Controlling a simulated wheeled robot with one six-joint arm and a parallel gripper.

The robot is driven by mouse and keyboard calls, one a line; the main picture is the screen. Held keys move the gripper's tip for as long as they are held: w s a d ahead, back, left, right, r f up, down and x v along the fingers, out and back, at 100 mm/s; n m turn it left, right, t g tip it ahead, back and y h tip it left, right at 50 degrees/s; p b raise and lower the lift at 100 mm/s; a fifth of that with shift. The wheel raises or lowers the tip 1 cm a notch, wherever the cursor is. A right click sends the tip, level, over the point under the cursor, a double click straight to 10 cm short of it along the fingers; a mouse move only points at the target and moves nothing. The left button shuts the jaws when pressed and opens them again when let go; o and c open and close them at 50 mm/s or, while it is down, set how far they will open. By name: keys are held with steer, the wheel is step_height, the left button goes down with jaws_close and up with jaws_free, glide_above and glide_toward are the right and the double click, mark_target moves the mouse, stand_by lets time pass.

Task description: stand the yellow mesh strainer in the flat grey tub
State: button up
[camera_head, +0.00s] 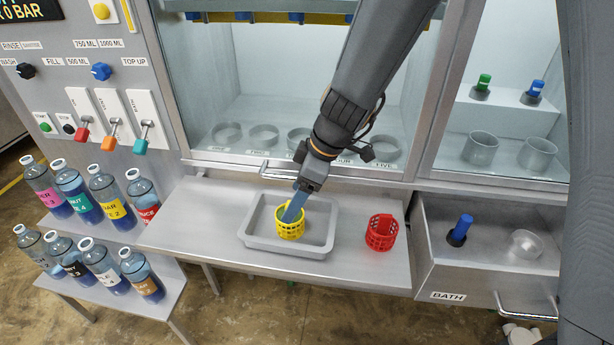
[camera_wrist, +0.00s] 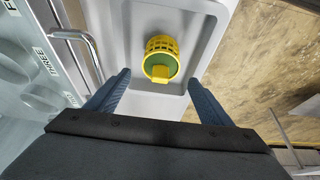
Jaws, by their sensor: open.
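The yellow mesh strainer (camera_head: 290,229) stands upright inside the flat grey tub (camera_head: 258,243), near the tub's middle. In the wrist view the strainer (camera_wrist: 161,47) shows a green inside and a yellow tab, with the tub's pale floor and rim (camera_wrist: 211,40) around it. My gripper (camera_head: 293,209) reaches down over the tub, close to the strainer's top. In the wrist view my gripper (camera_wrist: 161,92) has its two blue fingers spread wide apart. Nothing is between the fingertips, and the strainer lies beyond them.
A red mesh strainer (camera_head: 381,233) stands on the steel shelf (camera_head: 195,222), right of the tub. Several labelled bottles (camera_head: 110,197) stand on the left. An open drawer (camera_head: 482,268) marked BATH is at the right. A cabinet door handle (camera_head: 277,177) runs just behind the tub.

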steer(key=b+v, duration=0.1)
steer(key=v, duration=0.7)
steer(key=s+d+f+m+h, duration=0.2)
steer(key=s+d+m, duration=0.2)
steer(key=d+m, duration=0.4)
steer(key=s+d+f+m+h, duration=0.2)
steer(key=s+d+m, duration=0.3)
steer(key=d, duration=1)
steer(key=f+m, duration=0.1)
steer(key=m, duration=0.2)
steer(key=shift+d+f+m, duration=0.2)
steer(key=shift+d+m, duration=0.2)
